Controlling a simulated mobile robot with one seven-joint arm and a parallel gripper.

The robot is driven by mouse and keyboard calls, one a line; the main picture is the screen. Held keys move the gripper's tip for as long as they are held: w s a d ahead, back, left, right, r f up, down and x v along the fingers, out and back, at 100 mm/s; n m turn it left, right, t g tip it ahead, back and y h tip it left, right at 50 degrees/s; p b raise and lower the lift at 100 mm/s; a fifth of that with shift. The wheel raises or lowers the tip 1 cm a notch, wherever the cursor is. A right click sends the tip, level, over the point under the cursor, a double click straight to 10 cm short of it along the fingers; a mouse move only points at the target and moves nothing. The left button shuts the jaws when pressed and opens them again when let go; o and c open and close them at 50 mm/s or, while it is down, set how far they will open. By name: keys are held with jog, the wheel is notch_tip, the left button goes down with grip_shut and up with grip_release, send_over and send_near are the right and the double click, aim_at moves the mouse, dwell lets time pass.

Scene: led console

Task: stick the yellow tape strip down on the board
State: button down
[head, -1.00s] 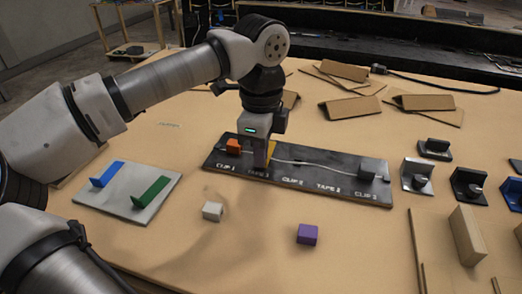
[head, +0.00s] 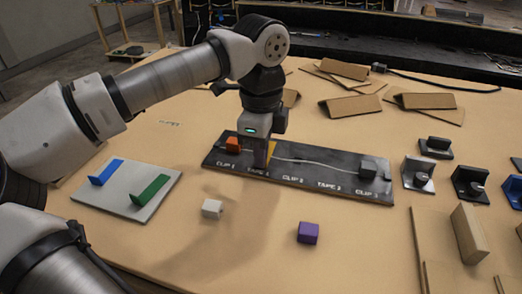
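The black board (head: 310,185) lies across the middle of the table, with white labels for clips and tapes along its front edge. The yellow tape strip (head: 271,150) shows only in part at the TAPE 1 place, behind my gripper (head: 261,164). My gripper points straight down with its fingertips at the strip. The fingers look close together, but whether they hold the strip is hidden. An orange clip (head: 233,144) sits at CLIP 1 and a grey clip (head: 373,168) at CLIP 3. A pale cable (head: 312,161) runs along the board between them.
A light grey plate (head: 130,208) with a blue strip (head: 107,173) and a green strip (head: 151,190) lies at the left. A white cube (head: 212,208) and a purple cube (head: 307,233) sit in front of the board. Knobbed blocks (head: 418,174) stand at the right.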

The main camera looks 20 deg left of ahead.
jog(key=c, duration=1.6)
grip_release()
jog(key=shift+o, duration=0.2)
